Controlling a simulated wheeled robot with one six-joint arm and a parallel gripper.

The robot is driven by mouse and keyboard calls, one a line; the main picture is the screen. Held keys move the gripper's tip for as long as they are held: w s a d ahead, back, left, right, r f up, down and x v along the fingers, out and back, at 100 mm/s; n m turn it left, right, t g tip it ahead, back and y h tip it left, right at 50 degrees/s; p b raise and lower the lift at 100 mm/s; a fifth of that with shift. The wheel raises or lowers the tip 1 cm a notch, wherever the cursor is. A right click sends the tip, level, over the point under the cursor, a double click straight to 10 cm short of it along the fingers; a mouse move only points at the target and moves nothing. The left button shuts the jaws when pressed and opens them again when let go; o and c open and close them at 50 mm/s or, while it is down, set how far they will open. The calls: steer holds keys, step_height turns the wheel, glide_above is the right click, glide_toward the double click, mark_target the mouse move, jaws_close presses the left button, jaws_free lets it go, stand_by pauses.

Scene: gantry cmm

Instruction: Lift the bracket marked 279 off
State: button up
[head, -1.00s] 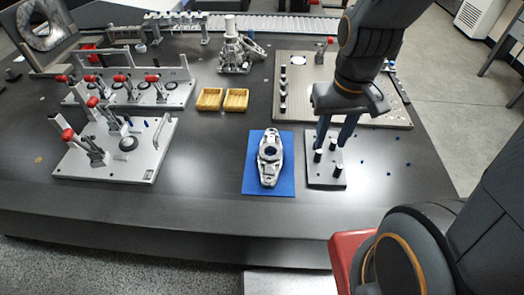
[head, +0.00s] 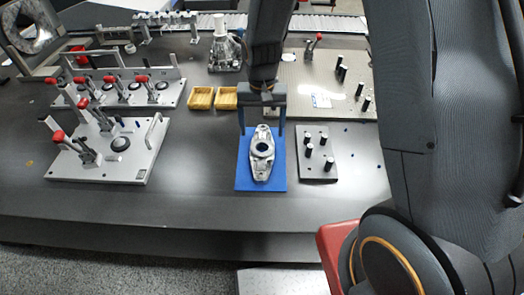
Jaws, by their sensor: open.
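A silver metal bracket (head: 262,160) lies on a blue mat (head: 277,181) near the front of the dark table. It has a dark round hole in its middle. No marking 279 can be read on it at this size. My gripper (head: 262,131) points down over the far end of the bracket, its two fingers spread wide to either side. The jaws are open and hold nothing. I cannot tell how high the fingertips are above the mat. The far tip of the bracket is close to the gripper.
A dark block with several black pegs (head: 318,154) stands just right of the mat. Two yellow trays (head: 201,98) lie behind to the left. Fixture plates with red-handled clamps (head: 115,152) fill the left. A perforated plate (head: 295,76) lies behind. The table in front is clear.

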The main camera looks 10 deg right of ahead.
mark_target(262, 142)
steer(key=f, duration=0.1)
steer(key=f+p, duration=0.1)
steer(key=f, duration=0.1)
steer(key=s+f, duration=0.1)
steer(key=f, duration=0.1)
steer(key=shift+f+p, duration=0.1)
steer(key=shift+p, duration=0.25)
steer(key=shift+w+f, duration=0.15)
steer(key=shift+f, duration=0.6)
steer(key=c, duration=1.6)
steer(key=shift+o, duration=0.2)
steer(key=shift+r, duration=0.2)
